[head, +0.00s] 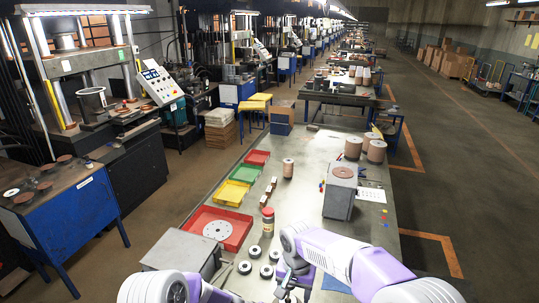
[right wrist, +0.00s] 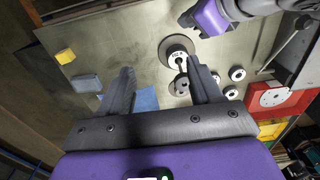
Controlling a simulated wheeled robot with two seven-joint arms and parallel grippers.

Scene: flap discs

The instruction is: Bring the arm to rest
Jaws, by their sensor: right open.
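My right gripper (head: 288,284) is low over the near part of the workbench (head: 300,210). In the right wrist view its two dark fingers (right wrist: 163,88) are spread apart, with nothing held between them. A larger flap disc (right wrist: 177,50) with a pale centre lies on the bench just beyond the fingers. Smaller dark discs (head: 254,252) with pale centres lie beside it. My left arm (head: 165,289) enters at the bottom left. Its gripper (right wrist: 188,18) shows small and dark near the top of the right wrist view; its jaw state is unclear.
A red tray (head: 238,236) with a grey disc is at the left edge, with yellow (head: 228,203) and green (head: 243,175) trays behind. A red-lidded jar (head: 268,222), a grey block (head: 340,200) and copper-coloured rolls (head: 376,151) stand on the bench. A blue cloth (right wrist: 145,99) lies near my right gripper.

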